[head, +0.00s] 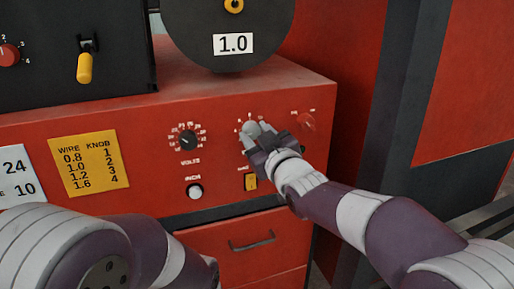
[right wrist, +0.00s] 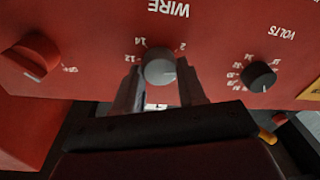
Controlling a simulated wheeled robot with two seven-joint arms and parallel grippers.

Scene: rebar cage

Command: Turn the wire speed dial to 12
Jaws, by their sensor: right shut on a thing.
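The wire speed dial (head: 251,130) is a grey round knob on the red front panel, to the right of the black volts dial (head: 187,140). In the right wrist view the grey knob (right wrist: 160,66) appears upside down, with the word WIRE and the numbers 2, 14 and 12 around it. My right gripper (head: 257,136) is shut on the grey knob, with one finger on each side of it. The direction of the knob's pointer is too unclear to read. My left arm enters at the lower left; its gripper is out of view.
A red knob (head: 305,122) is right of the dial. A yellow switch (head: 251,182) and a white inch button (head: 195,191) sit below. A yellow wire/knob chart (head: 85,163) and a white card (head: 18,178) showing 24 and 10 are at left. A spool (head: 228,30) marked 1.0 stands above.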

